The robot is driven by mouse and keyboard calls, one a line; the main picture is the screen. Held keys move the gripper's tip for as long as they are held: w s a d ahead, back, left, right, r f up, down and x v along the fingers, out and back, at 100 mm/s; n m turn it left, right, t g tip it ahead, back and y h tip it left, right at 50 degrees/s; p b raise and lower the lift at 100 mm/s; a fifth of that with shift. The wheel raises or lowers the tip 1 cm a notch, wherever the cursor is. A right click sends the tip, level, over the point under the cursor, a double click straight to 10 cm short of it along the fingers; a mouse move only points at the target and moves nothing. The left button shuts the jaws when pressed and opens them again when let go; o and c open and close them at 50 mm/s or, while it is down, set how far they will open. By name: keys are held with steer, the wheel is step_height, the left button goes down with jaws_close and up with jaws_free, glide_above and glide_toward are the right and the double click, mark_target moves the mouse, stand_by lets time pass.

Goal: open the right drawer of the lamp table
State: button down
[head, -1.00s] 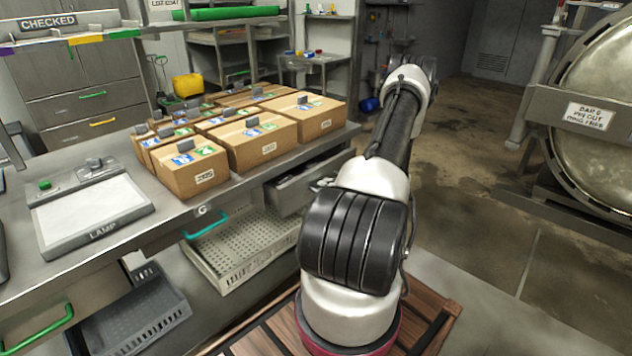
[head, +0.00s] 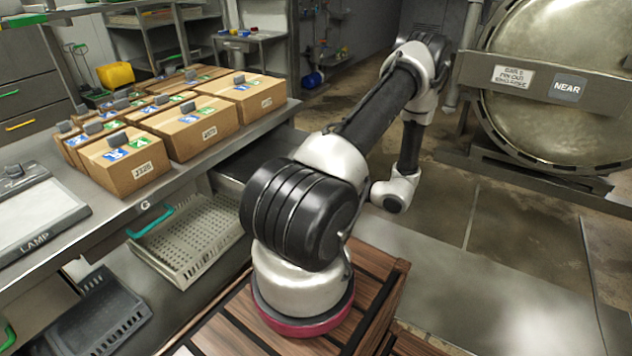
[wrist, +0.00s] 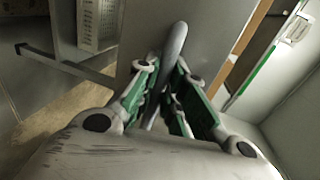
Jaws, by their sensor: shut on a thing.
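The lamp table (head: 52,262) is at the left of the head view, with a flat lamp panel (head: 35,215) and cartons on top. Under its right end a dark, drawer-like part (head: 238,168) juts out, partly hidden by my arm. In the wrist view, my gripper (wrist: 172,100) has its green-padded fingers closed around a grey bar handle (wrist: 177,42). A plain grey panel (wrist: 220,35) lies behind the bar. In the head view my gripper is hidden behind my arm.
Several cartons (head: 124,165) stand on the tabletop. A teal handle (head: 150,222), a pale perforated basket (head: 195,245) and a dark grey tray (head: 100,315) are below it. A large round autoclave door (head: 560,90) stands at the right. Floor (head: 490,240) between is clear.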

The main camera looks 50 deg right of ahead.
steer(key=shift+s, duration=0.25)
steer(key=c, duration=1.5)
jaws_free()
steer(key=v, duration=1.2)
steer(key=shift+d, duration=0.1)
